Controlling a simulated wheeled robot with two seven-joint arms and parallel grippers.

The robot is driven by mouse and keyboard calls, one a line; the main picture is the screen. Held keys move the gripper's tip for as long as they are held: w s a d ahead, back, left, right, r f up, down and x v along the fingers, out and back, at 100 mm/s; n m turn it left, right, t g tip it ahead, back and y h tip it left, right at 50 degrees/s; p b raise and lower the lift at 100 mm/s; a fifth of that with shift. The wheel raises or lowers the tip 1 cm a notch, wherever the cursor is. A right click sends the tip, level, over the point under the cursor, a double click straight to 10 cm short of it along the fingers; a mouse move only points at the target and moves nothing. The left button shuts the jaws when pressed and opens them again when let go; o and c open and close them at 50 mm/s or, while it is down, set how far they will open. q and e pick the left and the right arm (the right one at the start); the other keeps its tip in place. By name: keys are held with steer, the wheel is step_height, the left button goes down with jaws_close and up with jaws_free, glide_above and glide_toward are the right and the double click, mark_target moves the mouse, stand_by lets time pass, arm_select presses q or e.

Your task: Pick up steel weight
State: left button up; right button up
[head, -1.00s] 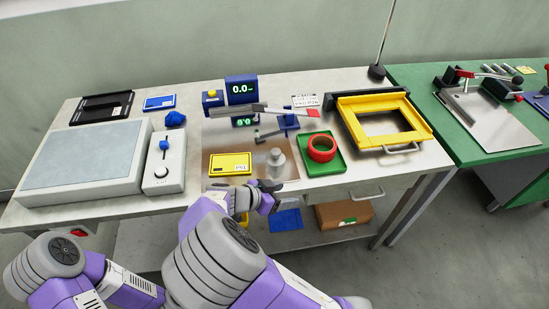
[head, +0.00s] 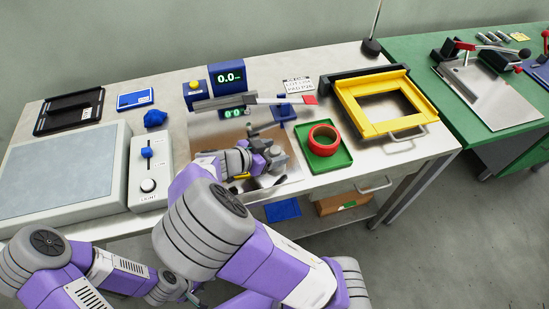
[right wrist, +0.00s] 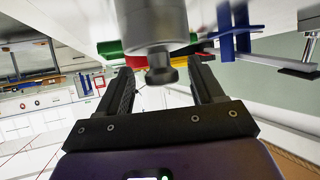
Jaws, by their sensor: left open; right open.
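The steel weight (right wrist: 152,28), a grey metal cylinder with a narrow neck and a knob, fills the top middle of the right wrist view. My right gripper (right wrist: 164,80) is open, with one finger on each side of the knob; I cannot tell whether either touches it. In the head view the weight (head: 279,160) stands on the bench, partly hidden by my right gripper (head: 268,154). My left gripper (head: 197,294) is low at the bottom, in front of the bench, largely hidden by my right arm.
A green tray (head: 341,163) with a red ring (head: 323,140) lies right of the weight. A blue stand (head: 286,111) with a lever and a blue display (head: 228,78) are behind. A yellow frame (head: 416,118) is further right. A control box (head: 143,187) is left.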

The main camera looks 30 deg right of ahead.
steer(key=shift+x, duration=1.45)
jaws_close()
